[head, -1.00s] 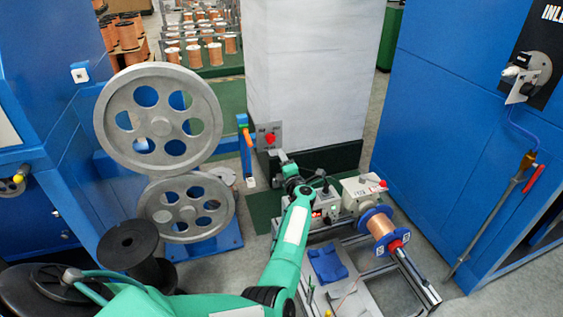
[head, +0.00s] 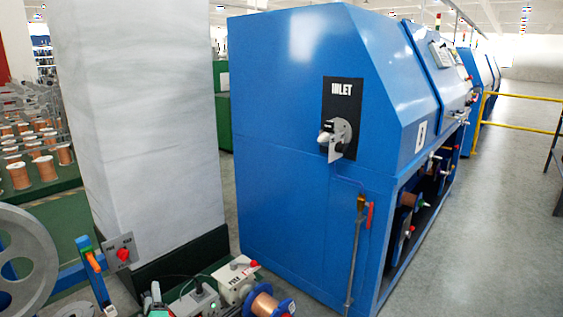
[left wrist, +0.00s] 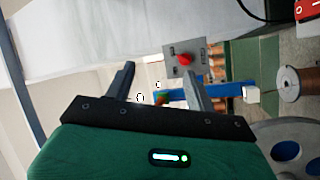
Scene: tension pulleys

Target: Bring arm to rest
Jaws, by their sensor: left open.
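My left gripper (head: 155,298) shows at the bottom edge of the head view, small and partly cut off. In the left wrist view its two dark fingers (left wrist: 158,82) stand apart with nothing held between them. A grey panel with a red button (head: 122,250) is up and left of the gripper in the head view; it also shows beyond the fingers in the left wrist view (left wrist: 184,60). A grey pulley wheel (head: 22,262) is cut off at the left edge, and part of it shows in the left wrist view (left wrist: 290,148). My right gripper is not in view.
A blue machine marked INLET (head: 285,130) fills the middle. A white pillar (head: 140,110) stands left of it. A copper spool (head: 263,304) and a light-coloured box (head: 236,278) are at the bottom. Open floor (head: 490,220) lies to the right.

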